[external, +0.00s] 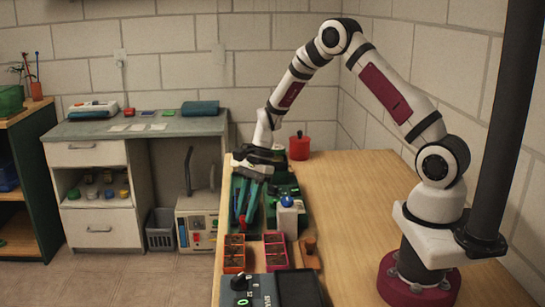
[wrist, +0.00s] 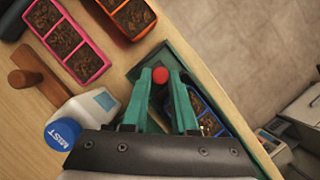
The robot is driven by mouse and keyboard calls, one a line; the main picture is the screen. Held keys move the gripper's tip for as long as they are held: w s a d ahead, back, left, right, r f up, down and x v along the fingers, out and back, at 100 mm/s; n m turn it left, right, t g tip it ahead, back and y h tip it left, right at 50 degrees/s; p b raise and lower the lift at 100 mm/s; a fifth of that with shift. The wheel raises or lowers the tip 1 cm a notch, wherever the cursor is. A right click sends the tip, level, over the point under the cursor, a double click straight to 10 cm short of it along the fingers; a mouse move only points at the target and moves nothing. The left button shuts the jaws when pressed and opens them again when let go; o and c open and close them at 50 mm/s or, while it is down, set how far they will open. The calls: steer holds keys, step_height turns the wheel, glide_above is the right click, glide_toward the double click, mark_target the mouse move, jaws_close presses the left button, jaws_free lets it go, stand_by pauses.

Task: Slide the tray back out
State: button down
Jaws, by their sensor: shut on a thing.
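My gripper (external: 242,220) reaches down over the left edge of the wooden table, its teal fingers pointing toward the camera side. In the wrist view my gripper (wrist: 161,78) is shut on a round red knob (wrist: 160,75), which shows between the fingertips. The knob stands at the end of a dark green tray (wrist: 178,52). A blue seedling tray (wrist: 206,113) with dark soil shows beyond the fingers, partly hidden by the right finger.
A white mist bottle (wrist: 92,107) with a blue cap stands close beside the left finger. A pink tray (wrist: 82,62), an orange tray (wrist: 138,35) and a wooden-handled tool (wrist: 28,80) lie nearby. A dark control box (external: 262,291) sits in front. The table's right side is clear.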

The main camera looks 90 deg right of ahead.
steer(key=shift+a, duration=0.5)
steer(key=c, duration=1)
jaws_free()
steer(key=v, duration=1.5)
steer(key=shift+d+r, duration=0.1)
steer(key=shift+r, duration=0.3)
steer(key=s+a+r+n+g, duration=0.15)
steer(key=a+n, duration=0.25)
steer(key=a, duration=0.4)
steer(key=s+a+r+n, duration=0.25)
steer(key=a+n, duration=0.25)
steer(key=a, duration=0.4)
steer(key=s+a+r+n+g, duration=0.1)
steer(key=s+a+r+n, duration=0.2)
steer(key=a, duration=0.5)
steer(key=s+a+f+n, duration=0.1)
steer(key=s+a+n, duration=0.1)
steer(key=s+n, duration=0.1)
steer(key=s+a+f+n+h, duration=0.1)
steer(key=s+a+n, duration=0.1)
steer(key=s+n, duration=0.1)
steer(key=s+a+f+n+g, duration=0.1)
steer(key=s+a+n, duration=0.1)
steer(key=s+n, duration=0.1)
steer(key=shift+s+a+f, duration=0.15)
steer(key=shift+s, duration=0.3)
steer(key=shift+s+a+f, duration=0.15)
steer(key=shift+s, duration=0.3)
